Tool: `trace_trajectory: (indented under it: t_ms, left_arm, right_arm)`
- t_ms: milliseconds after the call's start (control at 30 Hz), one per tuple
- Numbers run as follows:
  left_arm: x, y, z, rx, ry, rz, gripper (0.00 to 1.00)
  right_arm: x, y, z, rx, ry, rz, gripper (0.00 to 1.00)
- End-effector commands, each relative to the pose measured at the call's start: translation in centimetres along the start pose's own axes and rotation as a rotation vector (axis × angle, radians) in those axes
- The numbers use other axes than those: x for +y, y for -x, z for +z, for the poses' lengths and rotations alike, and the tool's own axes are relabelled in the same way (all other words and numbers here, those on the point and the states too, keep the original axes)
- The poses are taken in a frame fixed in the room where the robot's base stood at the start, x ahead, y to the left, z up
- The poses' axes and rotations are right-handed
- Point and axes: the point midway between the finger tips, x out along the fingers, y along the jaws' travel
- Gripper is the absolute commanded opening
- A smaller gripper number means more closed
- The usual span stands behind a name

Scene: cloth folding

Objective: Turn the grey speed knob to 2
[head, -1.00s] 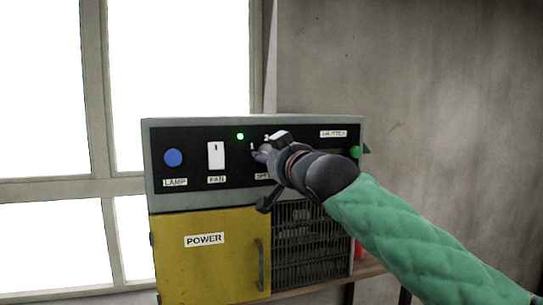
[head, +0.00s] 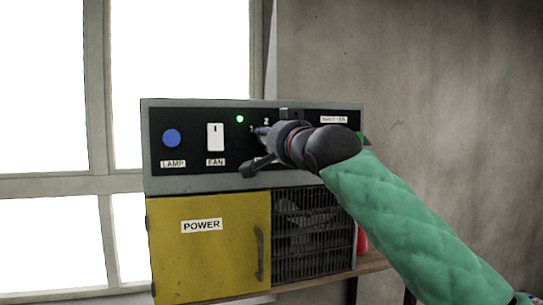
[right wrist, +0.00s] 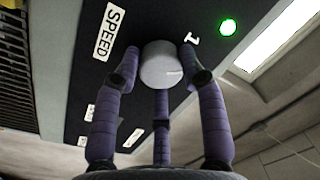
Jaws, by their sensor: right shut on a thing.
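The grey speed knob (right wrist: 160,65) is round and sits on the black panel strip, between the SPEED label (right wrist: 109,31) and the printed 1 (right wrist: 191,39) in the right wrist view. My right gripper (right wrist: 158,70) is shut on it, its purple fingers around its sides. In the head view my right gripper (head: 262,134) covers the knob and most of the SPEED label. The printed 1 (head: 251,128) and 2 (head: 266,121) show beside the gripper. I cannot make out where the knob points. My left gripper is not in view.
On the panel are a blue LAMP button (head: 171,138), a white FAN switch (head: 215,137) and a lit green light (head: 240,119). Below are a yellow POWER door (head: 200,260) with a handle and a grille (head: 315,255). A green part at right is partly hidden by my arm.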

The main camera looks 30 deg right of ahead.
Motion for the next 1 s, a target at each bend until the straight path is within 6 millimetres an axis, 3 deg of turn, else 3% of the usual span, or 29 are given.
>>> trace_trajectory:
  t_ms: [100, 400, 700, 1000]
  left_arm:
    - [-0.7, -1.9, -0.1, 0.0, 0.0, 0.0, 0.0]
    - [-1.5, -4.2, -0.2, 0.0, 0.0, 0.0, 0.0]
    - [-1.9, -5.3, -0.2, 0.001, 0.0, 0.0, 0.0]
    - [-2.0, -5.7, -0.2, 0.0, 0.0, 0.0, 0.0]
  right_arm:
    - [0.1, -0.2, 0.8, 0.006, -0.11, 0.0, 0.09]
    - [0.0, -0.2, 0.7, 0.027, -0.366, 0.001, 0.09]
    - [-0.1, -0.2, 0.6, 0.043, -0.537, 0.002, 0.09]
    - [-0.1, -0.3, 0.6, 0.048, -0.602, 0.002, 0.09]
